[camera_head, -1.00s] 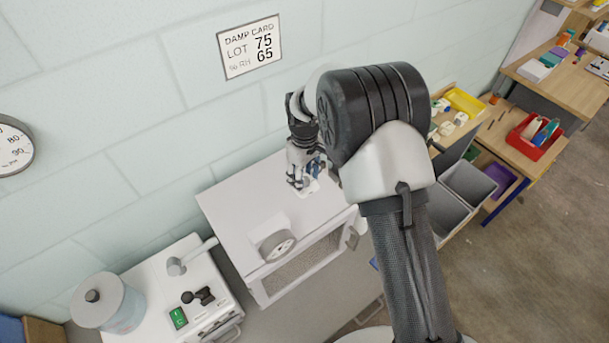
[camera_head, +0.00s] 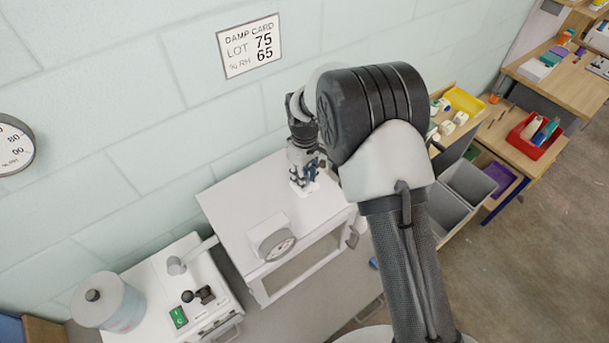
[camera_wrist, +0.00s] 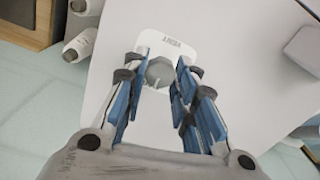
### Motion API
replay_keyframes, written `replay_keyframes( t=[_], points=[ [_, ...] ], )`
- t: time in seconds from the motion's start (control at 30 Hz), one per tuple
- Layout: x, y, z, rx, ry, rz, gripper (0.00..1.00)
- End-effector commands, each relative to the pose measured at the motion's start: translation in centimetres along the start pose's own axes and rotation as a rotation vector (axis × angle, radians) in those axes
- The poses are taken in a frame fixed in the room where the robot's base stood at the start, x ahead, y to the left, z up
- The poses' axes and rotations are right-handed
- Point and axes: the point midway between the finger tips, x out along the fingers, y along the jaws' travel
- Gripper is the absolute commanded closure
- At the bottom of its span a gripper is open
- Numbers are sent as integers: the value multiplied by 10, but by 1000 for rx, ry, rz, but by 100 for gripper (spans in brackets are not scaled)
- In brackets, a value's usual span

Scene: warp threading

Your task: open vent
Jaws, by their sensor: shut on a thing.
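The vent is a white plate (camera_wrist: 172,43) marked with the word VENT, with a grey knob (camera_wrist: 160,72) on it. It lies on the white top of a cabinet (camera_head: 245,205). In the wrist view my gripper (camera_wrist: 159,66) has its blue-lined fingers on both sides of the knob, shut on it. In the head view my gripper (camera_head: 304,181) points down at the cabinet's far right part, where a bit of the white plate shows beneath it. The fingers hide most of the vent there.
A round dial gauge (camera_head: 276,243) stands at the cabinet's front edge. To the left are a white machine with a green switch (camera_head: 178,317) and a lidded jar (camera_head: 105,303). Grey bins (camera_head: 468,184) and wooden benches stand at right. A humidity card (camera_head: 250,46) hangs on the wall.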

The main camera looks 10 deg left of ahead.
Motion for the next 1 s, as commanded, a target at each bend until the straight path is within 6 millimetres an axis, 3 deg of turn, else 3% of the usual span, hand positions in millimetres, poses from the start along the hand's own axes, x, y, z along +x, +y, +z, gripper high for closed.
replay_keyframes(
  t=[0.47,1.0],
  points=[
    [1,0,-1,132,3,1,98],
    [1,0,0,622,2,0,98]
  ],
)
